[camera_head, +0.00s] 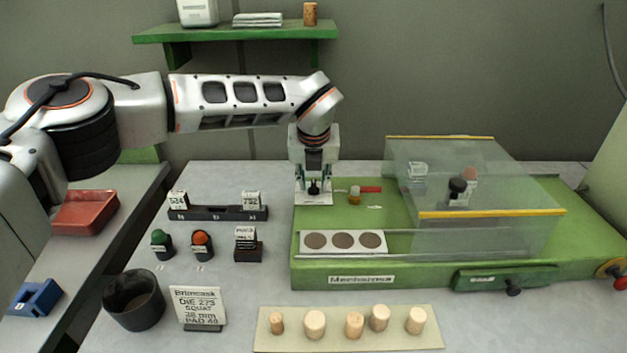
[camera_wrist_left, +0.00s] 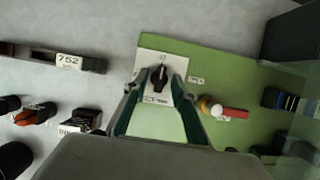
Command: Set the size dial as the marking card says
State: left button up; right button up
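The marking card (camera_head: 199,306) stands upright at the front left of the table; it reads Brimcask, DIE 273, SQUAT, 28 mm, PAD 40. The size dial, a black knob (camera_wrist_left: 158,79) on a white plate (camera_wrist_left: 148,66), sits at the left back corner of the green machine (camera_head: 345,282). Its plate markings are too small to read surely. My left gripper (camera_head: 314,182) points down over the dial. In the left wrist view its fingers (camera_wrist_left: 158,88) are apart, on either side of the knob; I cannot tell whether they touch it. My right gripper is out of view.
A small yellowish knob (camera_head: 354,196) and red bar (camera_head: 371,189) lie right of the dial. A clear guard (camera_head: 480,185) covers the machine's right part. Corks stand on a front mat (camera_head: 345,342). A die rack (camera_head: 218,214), stamps and a dark cup (camera_head: 134,300) are at left.

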pick_arm(q)
grip_shut()
